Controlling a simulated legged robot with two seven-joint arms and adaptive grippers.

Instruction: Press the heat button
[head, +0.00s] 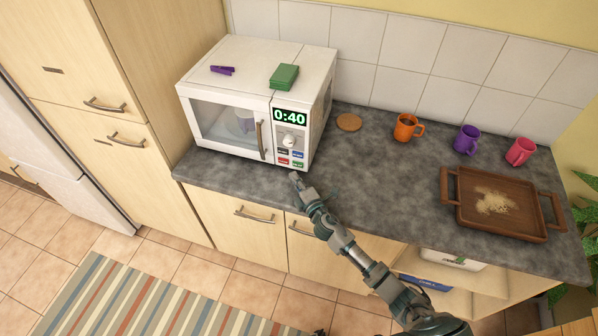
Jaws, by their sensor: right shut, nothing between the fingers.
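The white microwave (228,62) stands on the dark counter against the tiled wall. Its door is shut, and a pale mug (243,121) shows behind the glass. The display (290,117) reads 0:40. My right gripper (295,177) is shut and empty, just in front of and below the buttons in the picture. Contact with them is not visible. My left gripper is not in view.
A green block (284,77) and a purple clip (222,70) lie on the microwave. A cork coaster (349,122), orange mug (407,127), purple mug (466,139), pink mug (520,151) and wooden tray (470,228) are to the right. The counter's middle is clear.

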